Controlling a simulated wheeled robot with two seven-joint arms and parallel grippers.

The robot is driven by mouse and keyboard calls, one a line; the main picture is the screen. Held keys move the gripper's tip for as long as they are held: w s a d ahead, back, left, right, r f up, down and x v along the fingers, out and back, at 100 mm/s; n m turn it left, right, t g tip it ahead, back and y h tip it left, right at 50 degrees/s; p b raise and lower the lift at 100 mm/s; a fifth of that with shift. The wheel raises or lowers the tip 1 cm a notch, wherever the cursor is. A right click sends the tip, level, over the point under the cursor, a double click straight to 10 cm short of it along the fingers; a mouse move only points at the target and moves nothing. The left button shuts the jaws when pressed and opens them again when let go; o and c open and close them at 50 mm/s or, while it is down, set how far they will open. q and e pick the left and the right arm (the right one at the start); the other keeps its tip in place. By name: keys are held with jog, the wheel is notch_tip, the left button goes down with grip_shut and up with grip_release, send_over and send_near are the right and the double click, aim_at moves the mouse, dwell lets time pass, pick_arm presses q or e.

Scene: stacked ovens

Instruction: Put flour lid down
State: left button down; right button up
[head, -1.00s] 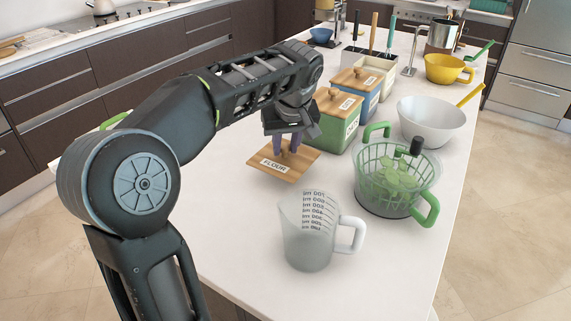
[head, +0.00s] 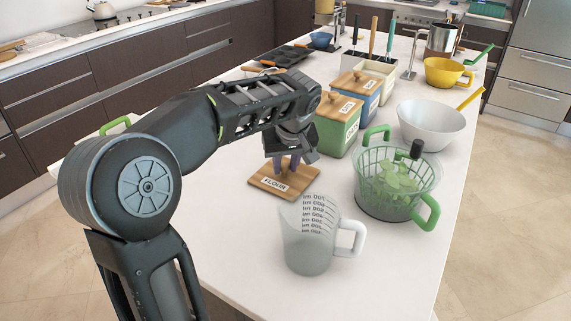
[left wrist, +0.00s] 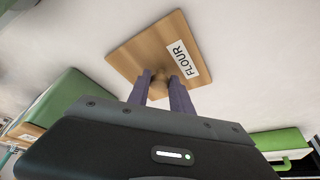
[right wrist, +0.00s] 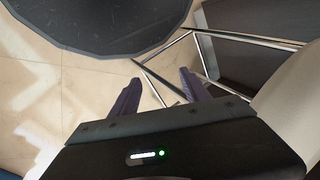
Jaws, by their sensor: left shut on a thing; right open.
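The flour lid (head: 265,183) is a square wooden board with a FLOUR label and a small knob. My left gripper (head: 287,167) is shut on its knob, with the fingers pointing down from above. The lid is roughly level at the white counter, and I cannot tell whether it touches the surface. In the left wrist view the lid (left wrist: 130,50) lies beyond the purple fingertips (left wrist: 163,78), which are on either side of the knob. My right gripper (right wrist: 157,88) shows only in the right wrist view, open and empty, with floor behind it.
A measuring jug (head: 308,250) stands in front of the lid. A green basket (head: 385,205) with leaves stands to the right. Green (head: 335,138) and blue (head: 372,105) lidded canisters stand behind. A white bowl (head: 430,125) is farther right. The counter left of the jug is clear.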

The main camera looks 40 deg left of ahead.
pick_arm(q)
jog(key=shift+f, duration=0.2)
jog(key=c, duration=1.1)
grip_release()
jog(key=shift+c, duration=0.2)
jog(key=shift+r, duration=0.15)
jog(key=shift+r, duration=0.2)
jog(key=v, duration=1.1)
jog(key=shift+d+r+p, duration=0.2)
jog(key=shift+r+p, duration=0.15)
jog(key=shift+p, duration=0.05)
jog(key=shift+s, duration=0.15)
